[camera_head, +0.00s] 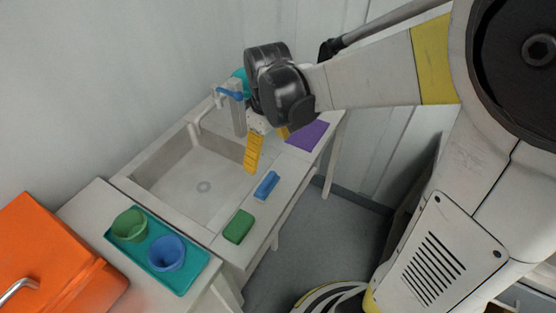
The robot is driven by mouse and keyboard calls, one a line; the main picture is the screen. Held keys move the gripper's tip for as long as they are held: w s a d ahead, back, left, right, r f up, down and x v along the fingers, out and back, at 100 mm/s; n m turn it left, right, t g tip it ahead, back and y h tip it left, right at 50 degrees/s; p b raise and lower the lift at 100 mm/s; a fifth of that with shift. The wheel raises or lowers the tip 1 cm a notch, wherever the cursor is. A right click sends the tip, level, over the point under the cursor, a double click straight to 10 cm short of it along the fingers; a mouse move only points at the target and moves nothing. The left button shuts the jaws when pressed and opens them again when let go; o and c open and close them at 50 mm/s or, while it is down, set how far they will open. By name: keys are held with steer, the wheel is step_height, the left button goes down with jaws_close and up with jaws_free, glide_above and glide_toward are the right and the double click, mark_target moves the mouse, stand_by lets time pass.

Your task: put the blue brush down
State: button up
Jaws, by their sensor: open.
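The blue brush (266,185) lies on the front rim of the sink counter, right of the basin. My gripper (268,152) is above and behind the brush, over the right side of the sink. Its yellow fingers are apart and nothing shows between them. The gripper looks clear of the brush. The far finger is partly hidden by the gripper's own body.
A green sponge (238,226) lies nearer on the same rim. A purple cloth (307,135) lies at the far right end. The sink (174,178) is empty, with a faucet (238,118) behind. A teal tray (184,285) holds a green cup (129,226) and a blue cup (167,254).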

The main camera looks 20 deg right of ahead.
steer(key=s+r+m+t, duration=0.6)
steer(key=s+r, duration=0.1)
steer(key=s, duration=0.4)
steer(key=shift+s+r, duration=0.25)
steer(key=shift+r, duration=0.05)
steer(key=shift+f, duration=0.1)
step_height(320, 180, down, 3)
steer(key=b, duration=0.3)
steer(key=shift+f, duration=0.1)
steer(key=shift+w, duration=0.1)
